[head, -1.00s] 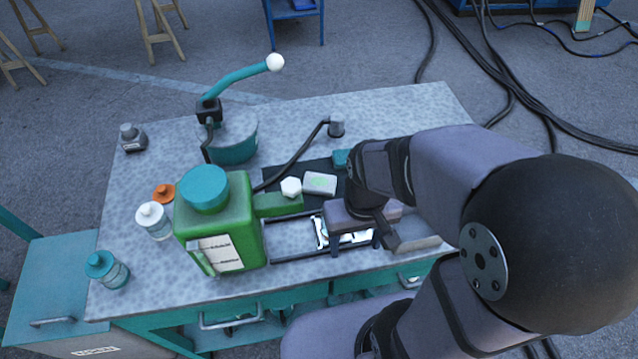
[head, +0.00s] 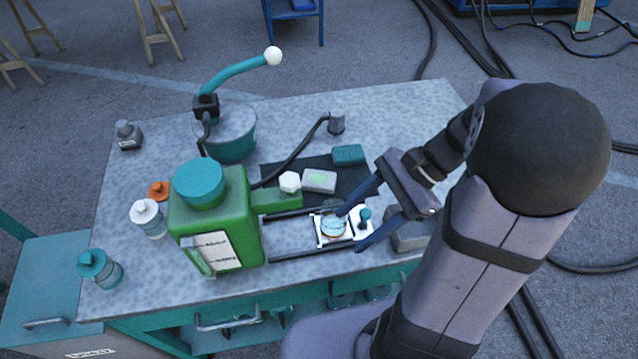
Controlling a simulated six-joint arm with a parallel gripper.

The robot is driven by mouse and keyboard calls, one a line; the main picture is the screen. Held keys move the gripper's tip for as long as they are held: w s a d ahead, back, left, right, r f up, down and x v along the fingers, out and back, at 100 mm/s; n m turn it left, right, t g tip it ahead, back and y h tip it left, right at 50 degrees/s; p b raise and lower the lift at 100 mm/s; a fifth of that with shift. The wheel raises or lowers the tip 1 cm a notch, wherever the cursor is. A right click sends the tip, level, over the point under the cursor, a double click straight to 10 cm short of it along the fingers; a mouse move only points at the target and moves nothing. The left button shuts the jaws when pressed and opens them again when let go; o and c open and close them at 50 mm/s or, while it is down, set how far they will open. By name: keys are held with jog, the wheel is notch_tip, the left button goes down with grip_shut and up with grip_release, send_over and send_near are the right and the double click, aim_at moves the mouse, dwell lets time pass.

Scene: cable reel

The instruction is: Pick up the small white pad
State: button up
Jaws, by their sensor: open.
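A small whitish pad with a pale green mark on top (head: 319,181) lies on the dark mat (head: 270,172) near the middle of the table. It is just right of a white hexagonal piece (head: 290,182). My gripper (head: 349,231) is open, its two dark blue fingers pointing left and down. It is to the lower right of the pad and apart from it. The fingers reach over a white plate (head: 322,238) that bears a glass jar (head: 333,225) and a small teal-knobbed piece (head: 364,216). I cannot tell whether a finger touches the jar.
A large green canister (head: 237,215) stands left of the mat. A teal block (head: 348,154) lies at the mat's upper right. A black cable (head: 302,152) runs behind the pad to a grey cylinder (head: 336,123). Dark rails (head: 290,252) flank the white plate.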

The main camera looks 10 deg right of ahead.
jog(key=w+d+r+m+t+y, duration=0.4)
jog(key=w+d+m+t, duration=0.15)
jog(key=w+m, duration=0.2)
jog(key=p, duration=0.4)
send_near(324, 179)
jog(key=shift+s+a+n+t, duration=0.1)
jog(key=shift+a+n+t, duration=0.2)
jog(key=shift+a, duration=0.6)
jog(key=shift+a+f, duration=0.15)
jog(key=shift+f, duration=0.3)
jog(key=shift+p+x, duration=1.05)
jog(key=shift+x, duration=1.95)
jog(key=shift+w+a+f, duration=0.3)
jog(key=shift+w+a, duration=0.1)
jog(key=shift+a, duration=0.05)
jog(key=shift+t, duration=0.25)
jog(key=c, duration=0.8)
